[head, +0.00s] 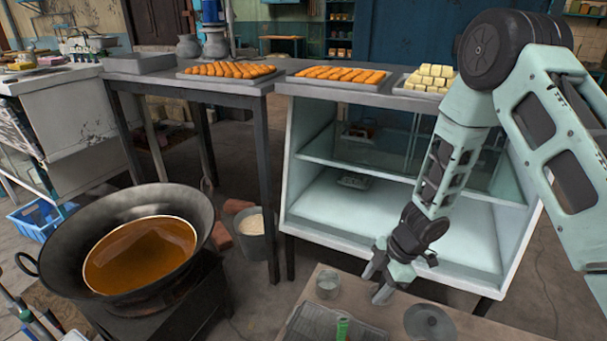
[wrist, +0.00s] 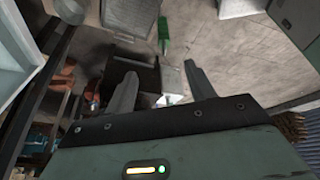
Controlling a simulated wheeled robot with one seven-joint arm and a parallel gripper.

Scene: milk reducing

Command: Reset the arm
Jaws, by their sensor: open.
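My gripper (head: 377,284) is at the lower middle right of the head view, pointing down above the low wooden table (head: 482,329). In the wrist view my gripper (wrist: 160,85) has its two fingers spread apart, with nothing held between them. My arm comes in from the right side of the head view and bends down at the elbow.
A wide black wok (head: 60,238) of brown liquid stands at left. The low table holds a small glass (head: 328,285), a wire rack (head: 335,326), a green-handled tool (head: 342,326) and a round metal lid (head: 430,322). A display case (head: 400,215) and food trays stand behind.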

